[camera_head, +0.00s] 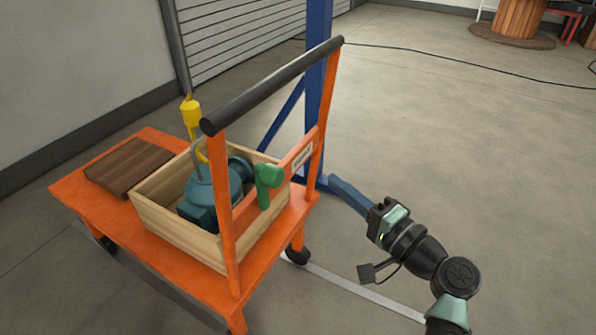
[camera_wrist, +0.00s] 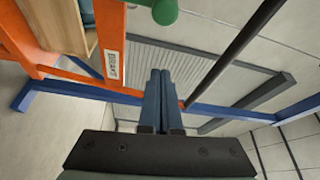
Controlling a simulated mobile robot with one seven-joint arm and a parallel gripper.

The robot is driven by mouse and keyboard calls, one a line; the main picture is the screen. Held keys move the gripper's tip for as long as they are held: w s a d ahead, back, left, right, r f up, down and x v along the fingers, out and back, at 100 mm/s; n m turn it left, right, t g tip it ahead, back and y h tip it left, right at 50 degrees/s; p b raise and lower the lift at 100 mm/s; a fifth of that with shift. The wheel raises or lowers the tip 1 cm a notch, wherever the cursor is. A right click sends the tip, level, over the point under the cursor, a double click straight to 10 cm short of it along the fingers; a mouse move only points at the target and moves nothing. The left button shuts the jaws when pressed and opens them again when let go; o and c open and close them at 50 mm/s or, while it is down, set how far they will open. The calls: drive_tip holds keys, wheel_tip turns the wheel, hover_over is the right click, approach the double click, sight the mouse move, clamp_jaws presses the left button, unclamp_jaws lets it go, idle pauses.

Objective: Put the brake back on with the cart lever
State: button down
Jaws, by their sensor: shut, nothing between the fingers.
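The orange cart (camera_head: 100,205) stands at the left, with a black push bar (camera_head: 275,85) across its uprights. A green lever grip (camera_head: 268,180) sits at the orange crossbar, beside a white label (camera_head: 302,156). The grip also shows at the top of the wrist view (camera_wrist: 165,11), and the label, seemingly reading "BRAKE", shows there too (camera_wrist: 114,65). My gripper (camera_head: 332,180) is right of the cart, apart from the grip. Its blue fingers are shut together and empty in the wrist view (camera_wrist: 160,73). The grip's upper part is cut off in the wrist view.
A wooden crate (camera_head: 180,233) on the cart holds a teal pump (camera_head: 215,190), with a yellow hook (camera_head: 191,112) above. A brown board (camera_head: 130,167) lies beside the crate. A blue post (camera_head: 318,30) stands behind the cart.

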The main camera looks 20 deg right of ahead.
drive_tip(key=shift+s+a+r, duration=0.1)
drive_tip(key=w+a+b, duration=0.2)
drive_tip(key=w+a, duration=0.4)
drive_tip(key=w, duration=0.1)
drive_tip(key=shift+w, duration=0.2)
idle(0.5)
drive_tip(key=shift+b, duration=0.45)
